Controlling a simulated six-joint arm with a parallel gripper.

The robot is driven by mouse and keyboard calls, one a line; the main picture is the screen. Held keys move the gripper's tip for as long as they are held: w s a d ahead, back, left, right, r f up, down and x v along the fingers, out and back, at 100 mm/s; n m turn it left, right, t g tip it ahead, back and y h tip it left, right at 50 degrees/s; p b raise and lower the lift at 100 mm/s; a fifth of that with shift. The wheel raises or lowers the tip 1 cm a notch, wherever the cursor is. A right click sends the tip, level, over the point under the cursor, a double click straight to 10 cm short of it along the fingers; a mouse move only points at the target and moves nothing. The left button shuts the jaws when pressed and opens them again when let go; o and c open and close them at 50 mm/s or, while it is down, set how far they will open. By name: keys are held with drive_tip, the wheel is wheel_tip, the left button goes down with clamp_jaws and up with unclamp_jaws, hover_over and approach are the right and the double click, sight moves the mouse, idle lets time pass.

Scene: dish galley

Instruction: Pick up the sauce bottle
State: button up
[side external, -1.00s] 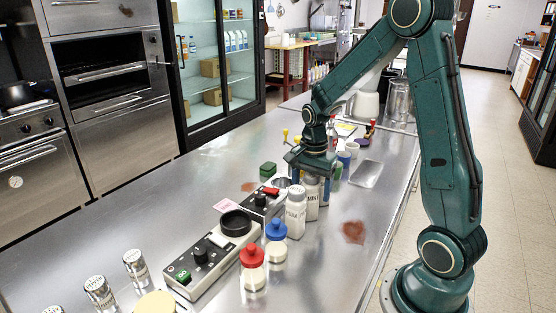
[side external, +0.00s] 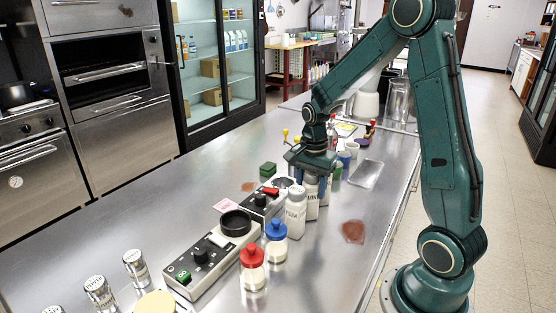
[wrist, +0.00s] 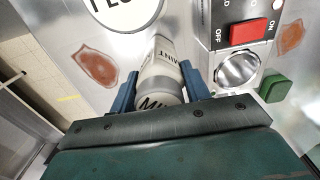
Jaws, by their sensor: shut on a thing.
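In the wrist view, a white bottle with a grey band and black letters that seem to read "MINT" (wrist: 163,73) lies between the two blue fingers of my gripper (wrist: 160,88). The fingers are shut on it, one on each side. In the side view, my gripper (side external: 310,180) points down over the white bottle (side external: 312,206), at its upper part. The bottle looks upright on or very close to the steel counter; I cannot tell if there is a gap under it. No other thing is clearly marked as sauce.
Another white labelled bottle (side external: 296,214) stands close in front. A red-capped jar (side external: 252,268), a blue-capped jar (side external: 275,243) and a grey appliance with a black dial (side external: 203,256) stand nearer. A green box (side external: 267,170) is to the left. A reddish-brown patch (side external: 353,232) marks clear counter at right.

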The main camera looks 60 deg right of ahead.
wheel_tip(320, 180, up, 20)
idle(0.6)
drive_tip(key=shift+f, duration=0.1)
idle(0.4)
drive_tip(key=w+d+r, duration=0.1)
drive_tip(key=w+d, duration=0.3)
drive_tip(key=w, duration=0.7)
drive_tip(key=shift+w+d+r, duration=0.15)
drive_tip(key=shift+w+d, duration=0.1)
wheel_tip(320, 180, down, 16)
idle(0.6)
drive_tip(key=shift+f, duration=2.05)
drive_tip(key=shift+f, duration=0.3)
